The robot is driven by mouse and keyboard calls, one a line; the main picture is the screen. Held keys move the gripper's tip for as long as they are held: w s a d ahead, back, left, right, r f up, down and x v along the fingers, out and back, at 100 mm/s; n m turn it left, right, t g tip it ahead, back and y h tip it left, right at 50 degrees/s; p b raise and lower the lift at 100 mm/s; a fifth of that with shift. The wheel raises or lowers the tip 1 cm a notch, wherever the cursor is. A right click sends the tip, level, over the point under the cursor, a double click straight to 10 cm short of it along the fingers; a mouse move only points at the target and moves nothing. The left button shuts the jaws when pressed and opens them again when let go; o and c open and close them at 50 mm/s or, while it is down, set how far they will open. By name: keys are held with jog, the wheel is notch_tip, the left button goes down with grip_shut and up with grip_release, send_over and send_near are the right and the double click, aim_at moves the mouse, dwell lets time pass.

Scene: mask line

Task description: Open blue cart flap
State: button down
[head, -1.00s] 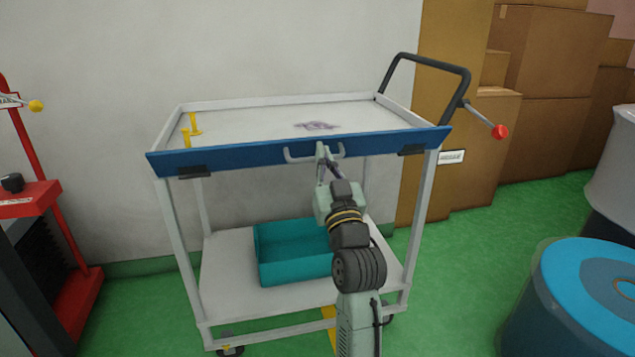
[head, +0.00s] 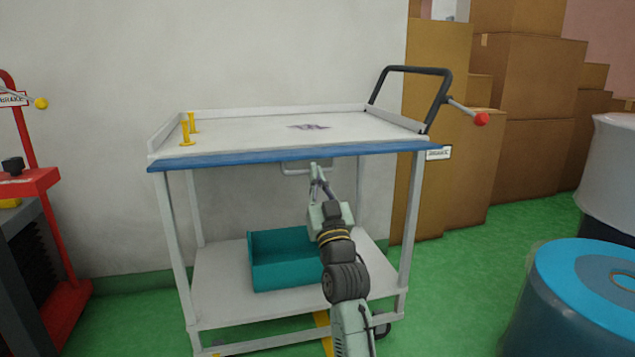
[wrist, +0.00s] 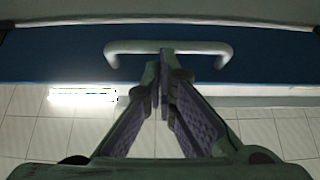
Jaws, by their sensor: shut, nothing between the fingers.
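The blue flap (head: 240,159) runs along the near top edge of the white cart. It shows as a thin strip, tilted outward so that its outer face points mostly down. Its pale U-shaped handle (head: 293,171) hangs below it. In the wrist view, the blue flap face (wrist: 60,56) spans the top with the handle (wrist: 205,46) on it. My gripper (head: 315,167) is below the flap at the handle. Its fingers (wrist: 160,54) are shut with tips together, overlapping the handle bar in view; contact is unclear.
A teal bin (head: 285,262) sits on the lower shelf. A red-tipped lever (head: 481,119) is at the right. A blue drum (head: 575,290) stands front right; a red stand (head: 28,184) stands left.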

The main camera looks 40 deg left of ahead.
jog(key=shift+w+a+f, duration=0.1)
jog(key=shift+f, duration=0.25)
jog(key=shift+r, duration=0.1)
dwell(0.4)
